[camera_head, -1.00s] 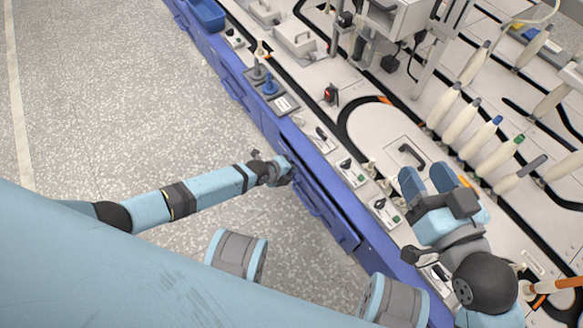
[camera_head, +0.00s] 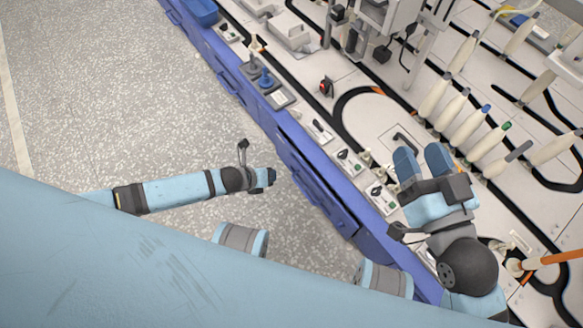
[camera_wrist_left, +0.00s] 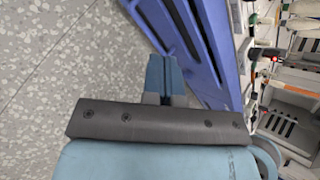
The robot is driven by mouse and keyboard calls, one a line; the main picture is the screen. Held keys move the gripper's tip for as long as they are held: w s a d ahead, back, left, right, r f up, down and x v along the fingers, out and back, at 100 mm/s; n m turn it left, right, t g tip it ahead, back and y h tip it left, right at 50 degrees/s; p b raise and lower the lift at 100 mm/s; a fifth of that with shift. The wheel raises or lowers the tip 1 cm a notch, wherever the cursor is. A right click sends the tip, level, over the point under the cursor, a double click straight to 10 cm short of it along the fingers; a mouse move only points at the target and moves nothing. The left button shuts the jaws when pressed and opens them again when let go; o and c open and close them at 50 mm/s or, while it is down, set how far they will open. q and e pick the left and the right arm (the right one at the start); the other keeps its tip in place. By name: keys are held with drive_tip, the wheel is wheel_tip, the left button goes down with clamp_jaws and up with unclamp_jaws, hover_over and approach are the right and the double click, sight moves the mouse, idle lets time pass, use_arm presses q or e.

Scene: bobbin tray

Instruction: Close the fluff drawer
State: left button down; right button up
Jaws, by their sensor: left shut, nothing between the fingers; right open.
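The fluff drawer (camera_head: 318,196) appears as a long blue front on the side of the machine, in the middle of the head view. A dark line runs along its top edge; I cannot tell how far it stands out. A blue front with dark slots also shows in the left wrist view (camera_wrist_left: 165,22). My left gripper (camera_head: 270,177) is shut and empty, a little to the left of the drawer front and apart from it. Its closed fingers also show in the left wrist view (camera_wrist_left: 165,75). My right gripper (camera_head: 422,160) is open and empty above the machine top.
The machine top (camera_head: 365,110) carries a row of white bobbins (camera_head: 450,122), small switch panels (camera_head: 348,162) and a black handle (camera_head: 405,140). A blue bin (camera_head: 203,10) is at the far end. The speckled floor (camera_head: 130,90) to the left is free.

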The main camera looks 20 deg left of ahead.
sight(309, 172)
use_arm(q)
drive_tip(key=w+d+f+m+b, duration=0.2)
drive_tip(key=m+b, duration=0.1)
drive_tip(key=w+d+f+m+b, duration=0.2)
drive_tip(key=d+m, duration=0.1)
drive_tip(key=w+d+f+m+b, duration=0.2)
drive_tip(key=d+m+b, duration=0.1)
drive_tip(key=shift+d+f+m+b, duration=0.25)
drive_tip(key=shift+f+m+b, duration=0.05)
drive_tip(key=shift+f+b, duration=0.05)
drive_tip(key=shift+w+d+r, duration=0.1)
drive_tip(key=shift+w+d, duration=0.15)
drive_tip(key=shift+w, duration=0.1)
use_arm(e)
drive_tip(key=w+f+n, duration=0.1)
drive_tip(key=w+d+f+n, duration=0.1)
drive_tip(key=f+n, duration=0.2)
drive_tip(key=shift+w+d+f+n+y, duration=0.25)
drive_tip(key=shift+w+n+y, duration=0.05)
drive_tip(key=shift+w+y, duration=0.1)
